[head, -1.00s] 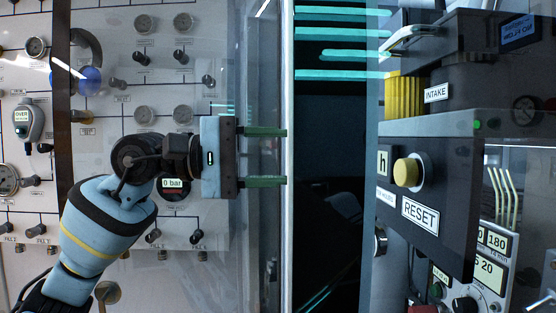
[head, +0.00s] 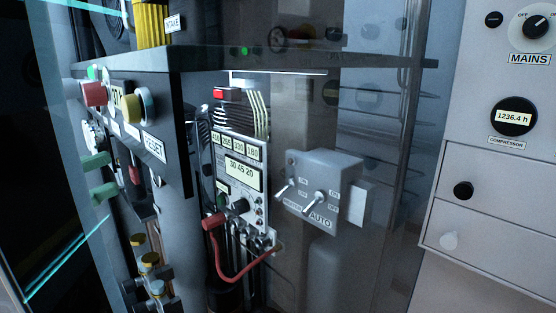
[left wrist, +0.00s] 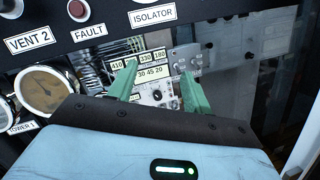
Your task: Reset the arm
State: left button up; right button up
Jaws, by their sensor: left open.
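Two green fingers of my left gripper (head: 99,177) show at the left edge of the head view, below a dark control box (head: 186,125). They stand apart with nothing between them; the gripper body is not clear there. In the left wrist view my left gripper (left wrist: 157,72) is open and empty, its light-blue body at the bottom. A display panel (left wrist: 152,73) shows behind and between the fingers. My right gripper is in neither view.
The wrist view shows a gauge (left wrist: 47,89) and a FAULT label (left wrist: 89,32) close above.

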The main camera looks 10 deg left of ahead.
pick_arm(q)
notch_tip(320, 180, down, 28)
jog(key=s+n+t+y+p, duration=0.1)
jog(key=n+t+y+p, duration=0.3)
jog(key=n, duration=1.2)
jog(key=s+n+t+y+p, duration=0.15)
jog(key=n+y, duration=0.55)
jog(key=n, duration=0.8)
jog(key=s+d+f+n+g+y+p, duration=0.1)
jog(key=s+d+f+n+g, duration=0.3)
jog(key=s+f+n, duration=0.5)
jog(key=s+d+f+n+g+y+p, duration=0.1)
jog(key=s+d+f+n+g, duration=0.4)
jog(key=s+f, duration=0.8)
jog(key=s+d+n+y, duration=0.1)
jog(key=s+d+n, duration=0.1)
jog(key=s+n, duration=0.2)
jog(key=shift+s+f+n+p, duration=0.3)
jog(key=shift+s, duration=0.7)
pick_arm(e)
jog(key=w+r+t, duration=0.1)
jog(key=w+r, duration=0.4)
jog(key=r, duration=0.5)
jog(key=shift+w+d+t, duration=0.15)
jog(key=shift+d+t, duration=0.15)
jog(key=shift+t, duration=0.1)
